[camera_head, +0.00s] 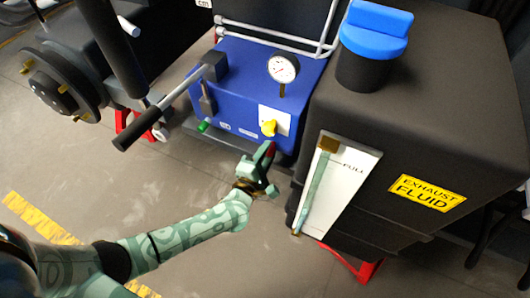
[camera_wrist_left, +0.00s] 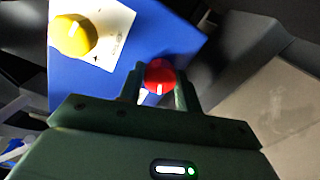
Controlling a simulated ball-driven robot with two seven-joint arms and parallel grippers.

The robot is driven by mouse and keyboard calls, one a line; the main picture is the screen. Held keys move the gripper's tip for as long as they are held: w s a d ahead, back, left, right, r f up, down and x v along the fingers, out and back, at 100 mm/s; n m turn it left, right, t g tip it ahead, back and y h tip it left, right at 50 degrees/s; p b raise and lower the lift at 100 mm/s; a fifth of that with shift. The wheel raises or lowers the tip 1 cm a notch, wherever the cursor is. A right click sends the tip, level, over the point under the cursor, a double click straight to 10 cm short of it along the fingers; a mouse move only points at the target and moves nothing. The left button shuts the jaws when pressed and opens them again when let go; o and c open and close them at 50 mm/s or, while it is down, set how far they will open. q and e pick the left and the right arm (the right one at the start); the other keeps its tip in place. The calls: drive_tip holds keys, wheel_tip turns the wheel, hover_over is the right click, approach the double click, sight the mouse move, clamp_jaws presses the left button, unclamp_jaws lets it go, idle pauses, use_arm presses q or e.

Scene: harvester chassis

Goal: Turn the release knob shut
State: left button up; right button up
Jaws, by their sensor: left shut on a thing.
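My left gripper (camera_head: 268,158) reaches up to the lower right of the blue box's front. In the left wrist view its fingers (camera_wrist_left: 160,84) are shut on the sides of a round red knob (camera_wrist_left: 160,74) with a white mark on its near side. In the head view only a bit of the red knob (camera_head: 271,149) shows past the fingers. A yellow knob (camera_head: 269,128) sits on a white plate just above; it also shows in the left wrist view (camera_wrist_left: 73,35), apart from the fingers. I cannot tell by label which is the release knob. My right gripper is out of view.
The blue box (camera_head: 240,75) carries a gauge (camera_head: 283,68) and a long lever (camera_head: 165,108) at its left. A dark exhaust fluid tank (camera_head: 450,120) with a blue cap (camera_head: 377,28) and white level plate (camera_head: 344,180) stands close on the right. The floor in front is clear.

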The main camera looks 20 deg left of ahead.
use_arm(q)
drive_tip(key=m+p, duration=0.2)
drive_tip(key=m, duration=0.6)
drive_tip(key=shift+s+d+f, duration=0.1)
drive_tip(key=m, duration=0.2)
drive_tip(key=shift+m+y+p, duration=0.3)
drive_tip(key=shift+m+p, duration=0.1)
drive_tip(key=m, duration=0.3)
drive_tip(key=shift+f+m, duration=0.15)
drive_tip(key=shift+m, duration=0.15)
drive_tip(key=m, duration=0.6)
drive_tip(key=shift+f+m, duration=0.1)
drive_tip(key=shift+m, duration=1)
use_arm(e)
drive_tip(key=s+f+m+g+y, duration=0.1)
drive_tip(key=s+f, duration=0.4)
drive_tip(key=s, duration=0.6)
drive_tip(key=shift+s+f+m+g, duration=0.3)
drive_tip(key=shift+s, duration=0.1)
use_arm(q)
drive_tip(key=shift+m, duration=0.3)
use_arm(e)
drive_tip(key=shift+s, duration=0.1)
